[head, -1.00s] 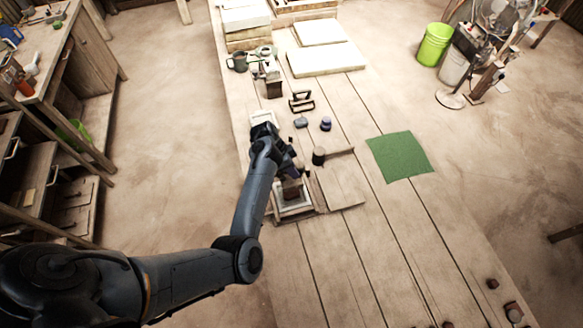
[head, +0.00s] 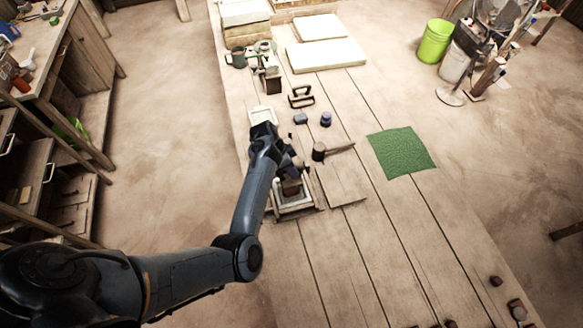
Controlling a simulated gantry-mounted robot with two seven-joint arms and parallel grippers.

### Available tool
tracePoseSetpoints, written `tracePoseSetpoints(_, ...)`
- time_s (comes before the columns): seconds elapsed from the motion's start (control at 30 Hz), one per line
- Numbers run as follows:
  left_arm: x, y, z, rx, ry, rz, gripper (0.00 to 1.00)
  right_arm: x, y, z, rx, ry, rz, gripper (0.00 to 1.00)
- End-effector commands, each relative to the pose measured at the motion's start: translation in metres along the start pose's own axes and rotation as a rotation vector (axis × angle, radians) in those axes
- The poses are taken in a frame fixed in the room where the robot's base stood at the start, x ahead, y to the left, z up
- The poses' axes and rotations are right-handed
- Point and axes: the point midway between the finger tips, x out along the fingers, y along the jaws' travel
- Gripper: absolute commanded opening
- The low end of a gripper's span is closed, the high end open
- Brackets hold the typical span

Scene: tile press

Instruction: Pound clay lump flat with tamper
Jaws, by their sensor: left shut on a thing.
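My left gripper (head: 286,168) points down over a pale square frame (head: 296,208) at the left edge of the long wooden table. It is shut on a brown block-like tamper (head: 291,187), which stands over the inside of the frame. The gripper and forearm cover much of the tamper's top. The clay lump cannot be made out; the tamper and arm hide the inside of the frame. Whether the tamper touches the clay, I cannot tell. My right gripper is not in view.
A thin wooden board (head: 342,184) lies right of the frame, with a dark-headed mallet (head: 319,151) behind it. A green mat (head: 401,152) lies further right. Small dark tools and a mug (head: 236,57) stand farther back. The table's front middle is clear.

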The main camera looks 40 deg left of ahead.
Motion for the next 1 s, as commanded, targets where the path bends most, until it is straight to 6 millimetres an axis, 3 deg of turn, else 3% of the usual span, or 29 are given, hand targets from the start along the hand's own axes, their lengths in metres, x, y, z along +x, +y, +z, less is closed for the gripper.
tracePoseSetpoints(0.17,0.013,-0.003,0.005,0.001,0.0,0.0,0.0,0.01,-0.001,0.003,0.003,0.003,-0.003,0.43)
tracePoseSetpoints(0.43,0.069,-0.015,0.029,0.0,0.0,0.0,0.0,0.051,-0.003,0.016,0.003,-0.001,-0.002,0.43)
tracePoseSetpoints(0.47,0.06,-0.014,0.025,0.0,0.001,-0.001,0.0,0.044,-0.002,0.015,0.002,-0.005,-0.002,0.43)
tracePoseSetpoints(0.73,0.048,-0.01,0.02,-0.002,-0.001,0.002,0.0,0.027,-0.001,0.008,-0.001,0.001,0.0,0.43)
tracePoseSetpoints(1.0,0.009,-0.002,0.004,0.0,0.0,0.0,0.0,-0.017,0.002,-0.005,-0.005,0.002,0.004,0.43)
